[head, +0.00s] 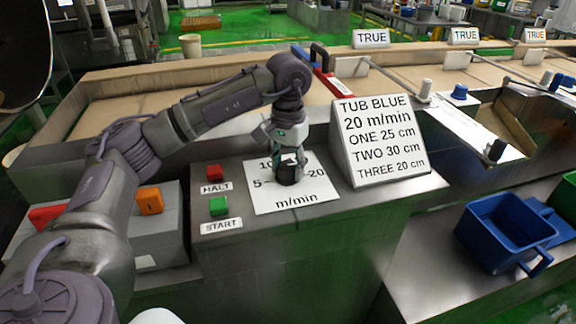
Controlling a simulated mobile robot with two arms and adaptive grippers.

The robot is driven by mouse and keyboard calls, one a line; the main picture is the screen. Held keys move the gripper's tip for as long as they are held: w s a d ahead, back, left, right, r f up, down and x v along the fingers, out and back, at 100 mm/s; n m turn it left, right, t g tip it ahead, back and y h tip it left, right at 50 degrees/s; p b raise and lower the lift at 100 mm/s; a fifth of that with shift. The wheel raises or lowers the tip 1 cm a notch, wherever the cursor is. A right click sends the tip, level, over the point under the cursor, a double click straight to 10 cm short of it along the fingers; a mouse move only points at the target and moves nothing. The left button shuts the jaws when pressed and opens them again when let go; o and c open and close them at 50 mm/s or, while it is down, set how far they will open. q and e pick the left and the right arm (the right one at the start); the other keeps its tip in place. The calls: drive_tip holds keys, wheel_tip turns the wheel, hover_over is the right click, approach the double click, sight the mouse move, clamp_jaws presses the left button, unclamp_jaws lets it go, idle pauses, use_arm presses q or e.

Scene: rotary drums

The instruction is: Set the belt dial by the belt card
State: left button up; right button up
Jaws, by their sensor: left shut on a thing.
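The belt card (380,140) stands tilted on the steel console and reads "TUB BLUE, 20 m/min, ONE 25 cm, TWO 30 cm, THREE 20 cm". Left of it lies the white dial plate (265,196) marked m/min, with 5, 10 and 20 showing. The black belt dial (288,176) sits on this plate. My left gripper (288,164) points down over the dial and is shut on it. The gripper hides the dial's top and part of the scale, so I cannot tell its setting. My right gripper is not in view.
A red HALT button (214,172) and a green START button (218,206) sit left of the dial plate. A blue tub (497,232) stands at the right. Behind the console runs the tan belt (130,105), with signs reading TRUE (371,39) beyond it.

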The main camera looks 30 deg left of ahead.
sight(288, 165)
use_arm(q)
drive_tip(key=o, duration=1.2)
drive_tip(key=shift+c, duration=0.2)
drive_tip(key=shift+r, duration=0.15)
wheel_tip(288, 165, up, 12)
drive_tip(key=shift+f, duration=0.2)
